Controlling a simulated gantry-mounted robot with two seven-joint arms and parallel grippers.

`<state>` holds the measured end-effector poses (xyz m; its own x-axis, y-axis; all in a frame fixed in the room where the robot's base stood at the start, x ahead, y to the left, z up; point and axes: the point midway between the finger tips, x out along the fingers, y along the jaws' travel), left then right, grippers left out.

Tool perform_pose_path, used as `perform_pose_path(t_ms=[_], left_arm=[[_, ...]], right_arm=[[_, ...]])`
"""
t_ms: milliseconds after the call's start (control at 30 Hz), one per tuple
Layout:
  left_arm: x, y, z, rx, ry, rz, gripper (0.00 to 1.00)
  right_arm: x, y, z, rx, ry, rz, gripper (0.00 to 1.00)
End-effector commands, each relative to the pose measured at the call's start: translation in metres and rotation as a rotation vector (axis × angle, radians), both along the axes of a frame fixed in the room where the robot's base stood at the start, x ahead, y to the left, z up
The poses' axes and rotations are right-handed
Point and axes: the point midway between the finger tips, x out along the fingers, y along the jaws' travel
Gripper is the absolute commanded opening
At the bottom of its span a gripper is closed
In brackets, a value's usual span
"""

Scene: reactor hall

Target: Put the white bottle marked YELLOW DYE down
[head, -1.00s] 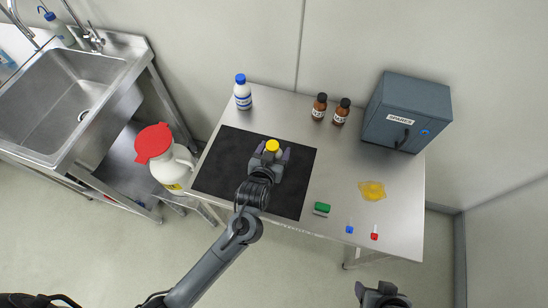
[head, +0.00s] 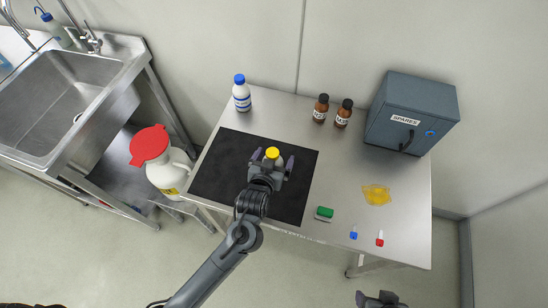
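The white bottle with a yellow cap (head: 272,153) stands upright on the black mat (head: 225,165); its label is hidden. My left gripper (head: 273,159) is around it from the near side, with its fingers spread. A gap shows between the fingers and the bottle, so the gripper looks open. My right gripper (head: 380,298) is at the bottom edge, partly cut off, empty, its fingers looking apart.
A blue-capped white bottle (head: 241,94) and two brown bottles (head: 321,108) stand at the back. A grey SPARES box (head: 411,112) is at the right. A yellow puddle (head: 376,195), a green block (head: 324,213) and small blue and red items (head: 380,238) lie at front right.

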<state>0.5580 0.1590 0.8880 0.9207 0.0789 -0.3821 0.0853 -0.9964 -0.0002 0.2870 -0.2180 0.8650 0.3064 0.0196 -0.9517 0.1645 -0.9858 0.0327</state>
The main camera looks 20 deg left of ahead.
Motion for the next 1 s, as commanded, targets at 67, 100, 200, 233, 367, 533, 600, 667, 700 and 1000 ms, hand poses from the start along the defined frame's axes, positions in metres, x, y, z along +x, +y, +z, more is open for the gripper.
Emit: perform_pose_path(t_ms=[67, 100, 200, 233, 367, 533, 600, 667, 700, 1000], left_arm=[[0.0, 0.0, 0.0, 0.0, 0.0, 0.0, 0.98], [0.0, 0.0, 0.0, 0.0, 0.0, 0.0, 0.98], [0.0, 0.0, 0.0, 0.0, 0.0, 0.0, 0.98], [0.0, 0.0, 0.001, 0.0, 0.0, 0.0, 0.98], [-0.004, -0.001, 0.004, -0.001, 0.002, -0.001, 0.98], [-0.024, -0.002, 0.014, -0.001, 0.002, -0.001, 0.98], [-0.036, -0.003, 0.018, -0.002, 0.003, 0.0, 0.98], [-0.047, -0.005, 0.023, -0.001, 0.002, -0.001, 0.98], [-0.053, -0.005, 0.027, -0.001, 0.001, -0.001, 0.98], [-0.097, -0.009, 0.044, 0.0, 0.001, -0.001, 0.98]], right_arm=[[0.0, 0.0, 0.0, 0.001, 0.0, -0.001, 0.67], [0.0, 0.0, 0.0, 0.001, 0.0, -0.001, 0.67], [0.0, 0.0, 0.0, 0.001, 0.0, -0.001, 0.67], [0.0, 0.0, 0.0, 0.001, 0.0, -0.001, 0.67], [0.0, 0.0, 0.002, 0.001, 0.0, -0.001, 0.67], [0.0, 0.0, 0.007, 0.001, 0.0, 0.0, 0.67], [0.0, 0.0, 0.01, 0.0, 0.0, 0.0, 0.67], [0.0, 0.0, 0.013, 0.0, 0.0, 0.0, 0.67], [0.0, 0.0, 0.014, 0.001, 0.0, 0.0, 0.67], [0.0, 0.0, 0.023, -0.002, 0.0, 0.002, 0.67]])
